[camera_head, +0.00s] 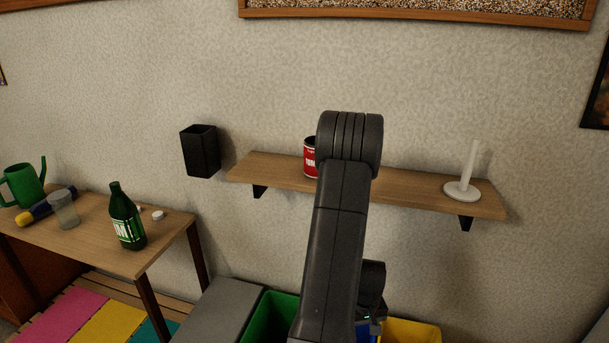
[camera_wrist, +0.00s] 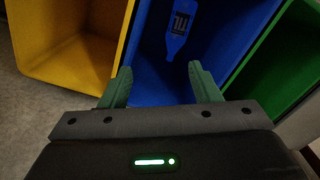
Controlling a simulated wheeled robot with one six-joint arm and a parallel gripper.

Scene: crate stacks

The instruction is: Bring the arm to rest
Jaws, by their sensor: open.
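My gripper (camera_wrist: 160,88) shows in the wrist view with its two green fingers spread apart and nothing between them. It points at the open blue crate (camera_wrist: 214,62). A blue bottle-shaped thing with a white-marked label (camera_wrist: 180,25) lies inside that crate, beyond the fingertips. In the head view my arm rises in the middle, bends over at the top, and hides most of the blue crate (camera_head: 364,331). The fingers are hidden in the head view.
A green crate (camera_head: 270,318) and a yellow crate (camera_head: 412,332) flank the blue one. A wall shelf (camera_head: 420,190) behind my arm holds a red can (camera_head: 310,158) and a white holder (camera_head: 463,190). A table (camera_head: 90,235) at left bears a green bottle (camera_head: 126,218).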

